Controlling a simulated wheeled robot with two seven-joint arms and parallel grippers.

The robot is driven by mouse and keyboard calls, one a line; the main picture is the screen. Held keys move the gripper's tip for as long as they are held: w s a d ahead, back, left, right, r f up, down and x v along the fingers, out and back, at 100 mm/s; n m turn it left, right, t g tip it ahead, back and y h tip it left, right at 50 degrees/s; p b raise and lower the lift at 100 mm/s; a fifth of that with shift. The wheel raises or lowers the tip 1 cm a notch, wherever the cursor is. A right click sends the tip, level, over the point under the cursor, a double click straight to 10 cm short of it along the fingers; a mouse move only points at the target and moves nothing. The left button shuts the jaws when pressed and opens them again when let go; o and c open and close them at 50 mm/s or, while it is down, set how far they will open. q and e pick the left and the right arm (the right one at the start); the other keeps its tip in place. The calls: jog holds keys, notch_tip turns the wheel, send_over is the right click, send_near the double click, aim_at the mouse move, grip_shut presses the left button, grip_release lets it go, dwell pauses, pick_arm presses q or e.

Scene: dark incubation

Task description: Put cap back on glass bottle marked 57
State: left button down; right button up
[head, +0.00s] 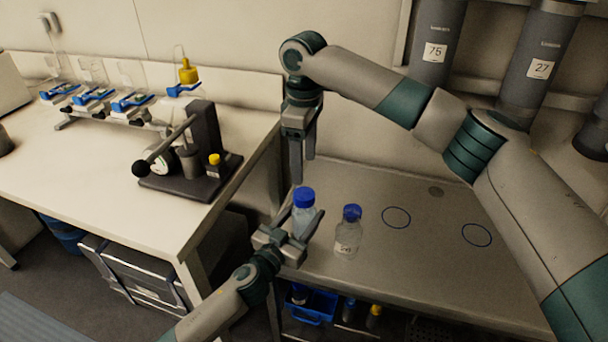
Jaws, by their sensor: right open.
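A clear glass bottle (303,217) stands near the left edge of the grey bench, its marking hidden or unreadable here. A blue cap (304,197) sits at the top of its neck; I cannot tell how tightly. My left gripper (301,228) reaches in from below with its fingers around the bottle and appears shut on it. My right gripper (301,178) points down just above the blue cap. Its fingers are open, with nothing visible between them.
A second clear bottle (348,238) with a blue cap and a white label stands close on the right. Two blue rings (396,218) mark clear bench to the right. A white table (70,170) with a lever press (190,160) is at left.

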jog(key=shift+r, duration=1.25)
pick_arm(q)
jog(key=c, duration=0.7)
grip_release()
jog(key=shift+o, duration=0.2)
jog(key=b+v, duration=0.2)
jog(key=v, duration=1.5)
jog(key=shift+s, duration=0.15)
pick_arm(e)
notch_tip(320, 180, down, 2)
pick_arm(q)
jog(key=shift+a, duration=0.15)
